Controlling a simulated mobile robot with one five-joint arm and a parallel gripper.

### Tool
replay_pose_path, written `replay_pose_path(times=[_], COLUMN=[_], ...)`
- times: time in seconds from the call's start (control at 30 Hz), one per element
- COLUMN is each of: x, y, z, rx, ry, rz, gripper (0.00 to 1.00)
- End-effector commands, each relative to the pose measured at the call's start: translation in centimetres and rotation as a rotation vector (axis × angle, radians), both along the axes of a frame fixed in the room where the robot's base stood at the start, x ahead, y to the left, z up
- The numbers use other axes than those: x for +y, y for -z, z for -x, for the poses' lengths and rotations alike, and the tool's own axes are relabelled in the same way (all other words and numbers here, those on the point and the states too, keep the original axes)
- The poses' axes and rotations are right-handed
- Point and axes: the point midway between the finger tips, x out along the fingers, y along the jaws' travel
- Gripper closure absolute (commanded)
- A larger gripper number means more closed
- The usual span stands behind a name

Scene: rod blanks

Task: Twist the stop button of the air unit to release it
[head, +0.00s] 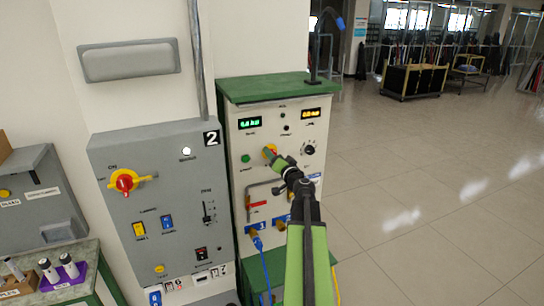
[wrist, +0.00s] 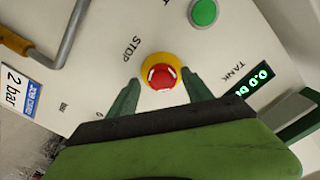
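Gaps show between fingers and collar. I cannot tell the exact depth.
A green button (wrist: 204,12) and the lit TANK display (wrist: 255,80) are close to the stop button. A grey pipe (wrist: 70,35) runs on the panel. A grey cabinet (head: 165,200) with a red-yellow switch stands to the left. The floor at right is open.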

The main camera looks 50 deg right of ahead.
Motion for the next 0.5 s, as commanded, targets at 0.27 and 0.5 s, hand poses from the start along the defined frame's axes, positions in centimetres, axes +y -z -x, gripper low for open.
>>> replay_pose_path(times=[0.27, 0.5], x=[0.55, 0.27], y=[0.01, 0.04], z=[-0.39, -0.71], rx=[0.001, 0.000], ry=[-0.007, -0.011], rz=[0.000, 0.000], gripper=[0.80, 1.00])
